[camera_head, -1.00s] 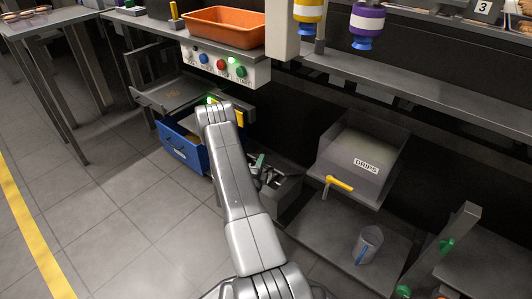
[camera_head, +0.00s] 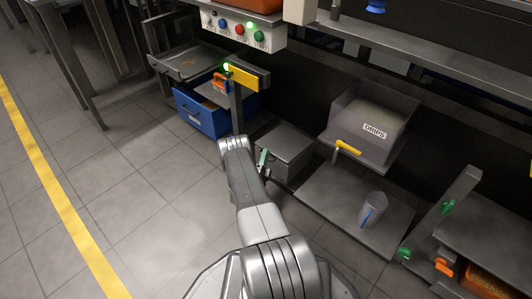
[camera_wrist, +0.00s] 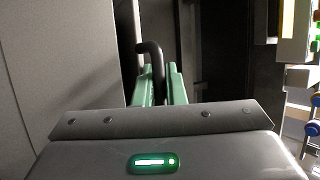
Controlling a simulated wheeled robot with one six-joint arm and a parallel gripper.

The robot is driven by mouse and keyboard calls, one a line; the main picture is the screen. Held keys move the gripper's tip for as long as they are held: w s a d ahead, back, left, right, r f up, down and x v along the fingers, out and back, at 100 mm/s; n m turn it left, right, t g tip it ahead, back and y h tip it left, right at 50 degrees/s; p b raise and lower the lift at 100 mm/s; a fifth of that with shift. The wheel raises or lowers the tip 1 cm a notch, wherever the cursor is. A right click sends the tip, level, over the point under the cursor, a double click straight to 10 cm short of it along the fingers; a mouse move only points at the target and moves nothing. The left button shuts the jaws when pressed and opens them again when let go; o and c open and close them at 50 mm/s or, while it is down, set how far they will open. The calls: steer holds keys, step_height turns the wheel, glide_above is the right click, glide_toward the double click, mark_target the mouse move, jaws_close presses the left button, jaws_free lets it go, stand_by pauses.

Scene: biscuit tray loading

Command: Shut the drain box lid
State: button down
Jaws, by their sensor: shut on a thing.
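The grey box (camera_head: 284,166), which I take to be the drain box, stands low in the middle of the head view. Its top looks covered by a flat grey lid (camera_head: 288,142); I cannot tell whether the lid is fully seated. My gripper (camera_head: 262,160) is at the left side of the box, with its green fingers close to the lid's edge. In the wrist view my gripper (camera_wrist: 160,80) is shut on a dark bent handle (camera_wrist: 153,54) between the green fingers. A broad grey panel fills the left of that view.
A blue drawer (camera_head: 204,116) stands open at the left, below a yellow bar (camera_head: 244,78). The DRIPS bin (camera_head: 366,126) with its yellow handle (camera_head: 347,146) is to the right. A clear jug (camera_head: 373,208) stands on the low shelf (camera_head: 326,198). The floor at the left is clear.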

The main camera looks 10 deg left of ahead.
steer(key=shift+s+a+f+n+t, duration=0.1)
steer(key=shift+a+f+n+t, duration=0.2)
steer(key=shift+f, duration=0.1)
steer(key=c, duration=1.8)
jaws_free()
steer(key=shift+a, duration=0.1)
steer(key=shift+o, duration=0.2)
